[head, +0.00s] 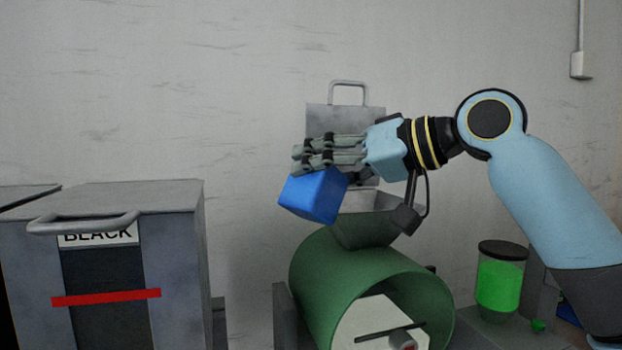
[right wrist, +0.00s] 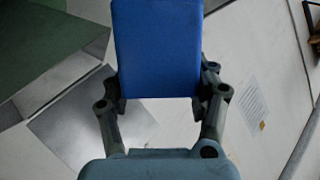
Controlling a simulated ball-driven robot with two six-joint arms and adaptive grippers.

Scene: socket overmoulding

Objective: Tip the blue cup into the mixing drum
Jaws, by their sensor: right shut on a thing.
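The blue cup (head: 315,195) is held tilted in my right gripper (head: 328,153), above the green mixing drum (head: 335,272). In the right wrist view the blue cup (right wrist: 157,48) sits between the two fingers of the right gripper (right wrist: 160,92), which are shut on it. The cup's inside is hidden in both views. The drum lies on its side below the cup, its open front end facing me, with a pale inner part and a shaft showing. My left gripper is not in view.
A grey bin (head: 125,200) with a handle and a label reading BLACK stands at the left. A grey panel with a handle (head: 347,115) stands behind the gripper. A jar of bright green material (head: 500,283) stands right of the drum, under my right arm.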

